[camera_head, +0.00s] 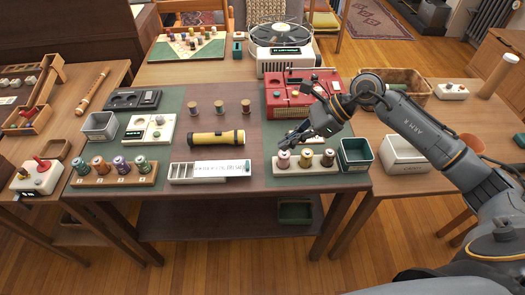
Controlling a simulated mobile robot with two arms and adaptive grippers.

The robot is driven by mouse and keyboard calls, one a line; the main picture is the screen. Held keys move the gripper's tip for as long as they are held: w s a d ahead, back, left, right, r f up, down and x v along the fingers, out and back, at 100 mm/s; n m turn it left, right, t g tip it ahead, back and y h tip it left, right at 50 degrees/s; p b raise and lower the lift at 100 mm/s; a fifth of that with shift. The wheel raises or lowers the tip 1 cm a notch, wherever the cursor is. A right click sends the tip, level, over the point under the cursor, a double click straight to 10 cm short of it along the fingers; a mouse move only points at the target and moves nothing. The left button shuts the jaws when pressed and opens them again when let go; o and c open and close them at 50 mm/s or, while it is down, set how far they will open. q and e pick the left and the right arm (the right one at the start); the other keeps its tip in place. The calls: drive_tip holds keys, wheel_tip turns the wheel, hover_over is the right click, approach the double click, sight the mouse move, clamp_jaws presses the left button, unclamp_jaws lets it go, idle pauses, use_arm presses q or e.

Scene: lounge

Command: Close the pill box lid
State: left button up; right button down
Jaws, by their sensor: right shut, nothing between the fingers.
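The white pill box (182,174) lies at the front middle of the table. Open compartments show at its left end. A white lid (222,169) with dark lettering and a green piece at its right end covers the right part, so the box is partly open. My right gripper (288,143) is to the right of and behind the pill box, above the right green mat near a rack of spools. It is shut and empty, apart from the box and lid. My left gripper is not in view.
A spool rack (306,165) and a dark green bin (355,155) stand right of the pill box. A yellow flashlight (216,138) lies behind it. Another spool rack (113,172) stands to its left. Bare table lies between box and flashlight.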

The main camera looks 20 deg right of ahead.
sight(222, 168)
drive_tip(key=p+x, duration=0.1)
drive_tip(key=x, duration=0.7)
drive_tip(key=shift+a+f+p, duration=0.2)
drive_tip(key=shift+a+p, duration=0.1)
drive_tip(key=shift+a, duration=0.1)
drive_tip(key=shift+w+a+f, duration=0.1)
drive_tip(key=shift+a+f, duration=0.15)
drive_tip(key=shift+f, duration=0.1)
drive_tip(key=a, duration=0.2)
drive_tip(key=w+a+b, duration=0.1)
drive_tip(key=a, duration=0.2)
drive_tip(key=w+a+b, duration=0.1)
drive_tip(key=a, duration=0.1)
drive_tip(key=shift+w+a+f, duration=0.1)
drive_tip(key=shift+a, duration=0.2)
